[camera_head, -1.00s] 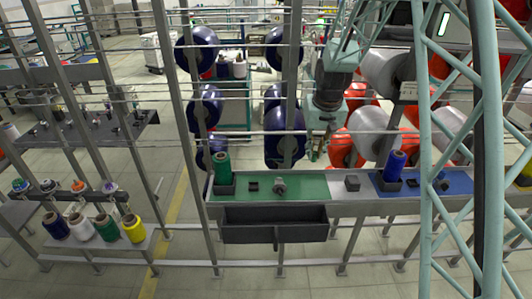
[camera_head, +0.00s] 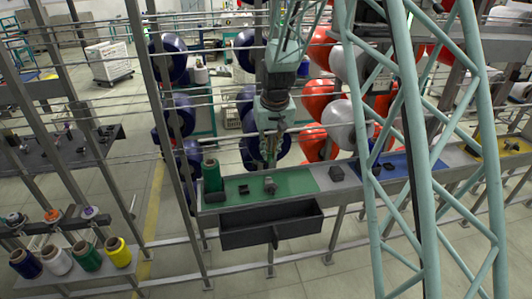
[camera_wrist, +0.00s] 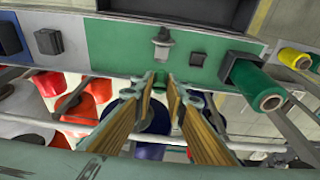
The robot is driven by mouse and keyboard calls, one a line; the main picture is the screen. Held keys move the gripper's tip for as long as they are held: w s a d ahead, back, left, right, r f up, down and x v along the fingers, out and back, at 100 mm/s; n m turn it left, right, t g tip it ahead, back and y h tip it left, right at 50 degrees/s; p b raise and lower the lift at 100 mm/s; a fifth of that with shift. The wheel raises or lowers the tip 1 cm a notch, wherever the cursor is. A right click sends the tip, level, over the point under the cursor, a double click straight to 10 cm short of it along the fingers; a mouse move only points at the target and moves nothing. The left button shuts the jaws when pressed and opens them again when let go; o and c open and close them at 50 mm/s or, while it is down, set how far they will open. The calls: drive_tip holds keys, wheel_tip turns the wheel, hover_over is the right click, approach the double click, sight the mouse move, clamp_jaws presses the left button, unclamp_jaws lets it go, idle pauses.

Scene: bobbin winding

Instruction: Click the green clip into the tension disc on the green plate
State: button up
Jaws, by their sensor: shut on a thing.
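The green plate (camera_head: 302,181) lies at the left end of the long rail table. The tension disc (camera_head: 269,185), a small grey fitting, stands on it; in the wrist view the disc (camera_wrist: 161,42) is just beyond my fingertips. My gripper (camera_wrist: 163,86) points toward the plate, its two fingers nearly parallel with a narrow gap. A small green piece, the green clip (camera_wrist: 161,78), shows between the fingertips, apart from the disc; the fingers partly hide it. In the head view my gripper (camera_head: 270,153) hangs behind the plate, too small to show the clip.
A green spool (camera_head: 212,176) stands at the plate's left end, with a small dark block (camera_head: 244,189) between it and the disc. A dark tray (camera_head: 295,226) hangs along the table's front. A dark cube (camera_head: 337,173) stands right of the plate. Thin rails cross behind.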

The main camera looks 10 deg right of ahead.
drive_tip(key=shift+f, duration=0.15)
drive_tip(key=shift+s+b+x, duration=0.25)
drive_tip(key=shift+b+x, duration=0.2)
drive_tip(key=shift+x, duration=0.6)
drive_tip(key=shift+s+b+x, duration=0.25)
drive_tip(key=shift+b+x, duration=0.15)
drive_tip(key=shift+x, duration=0.7)
drive_tip(key=shift+s+b+x, duration=0.25)
drive_tip(key=shift+b+x, duration=0.2)
drive_tip(key=shift+x, duration=0.6)
drive_tip(key=shift+s+b+x, duration=0.25)
drive_tip(key=shift+b+x, duration=0.5)
drive_tip(key=shift+x, duration=0.3)
drive_tip(key=shift+s+b+x, duration=0.25)
drive_tip(key=shift+b+x, duration=0.5)
drive_tip(key=shift+x, duration=0.35)
drive_tip(key=shift+s+f, duration=0.1)
drive_tip(key=o, duration=0.8)
drive_tip(key=shift+o, duration=0.2)
drive_tip(key=v, duration=1.2)
